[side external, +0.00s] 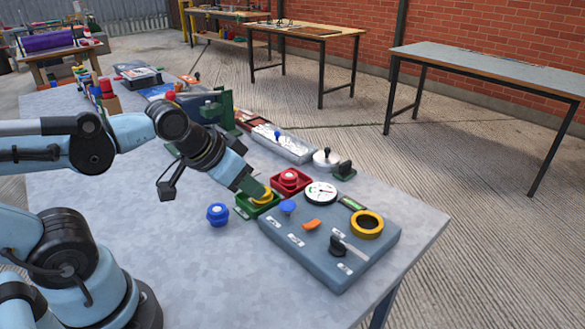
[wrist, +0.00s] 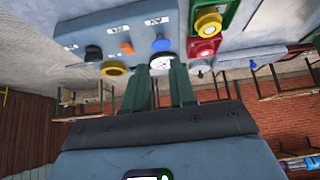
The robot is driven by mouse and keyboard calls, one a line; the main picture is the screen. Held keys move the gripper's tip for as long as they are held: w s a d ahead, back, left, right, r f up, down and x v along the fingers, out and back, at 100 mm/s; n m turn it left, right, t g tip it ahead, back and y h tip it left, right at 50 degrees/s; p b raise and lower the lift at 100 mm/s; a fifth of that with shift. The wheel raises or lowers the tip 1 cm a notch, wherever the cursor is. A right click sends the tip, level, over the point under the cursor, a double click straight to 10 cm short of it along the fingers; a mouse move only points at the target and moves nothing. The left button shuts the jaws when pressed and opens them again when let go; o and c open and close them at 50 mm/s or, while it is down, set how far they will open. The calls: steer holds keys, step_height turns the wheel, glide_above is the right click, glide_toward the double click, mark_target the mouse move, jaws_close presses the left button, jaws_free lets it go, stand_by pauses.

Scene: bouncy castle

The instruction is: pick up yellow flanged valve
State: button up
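The yellow flanged valve (side external: 262,198) sits in a small green tray (side external: 244,212) at the left edge of the blue-grey panel. In the side view my gripper partly covers it. In the wrist view the yellow valve (wrist: 208,22) shows whole in its green tray (wrist: 228,12), up and right of my fingertips. My gripper (side external: 256,188) comes in from the upper left, by the tray. In the wrist view its two green fingers (wrist: 160,68) stand apart with nothing held between them, and a round gauge shows beyond the gap. No contact with the valve is visible.
A red valve (side external: 290,176) in a red tray stands just behind. A blue valve (side external: 217,213) is left of the green tray. The panel (side external: 300,250) carries a gauge (side external: 321,192), a yellow ring (side external: 367,224) and knobs. The tabletop front left is clear.

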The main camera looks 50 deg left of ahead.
steer(key=o, duration=0.9)
steer(key=w+a+n+g, duration=0.7)
steer(key=w+a+n, duration=0.3)
steer(key=n, duration=1.1)
steer(key=shift+f, duration=5.5)
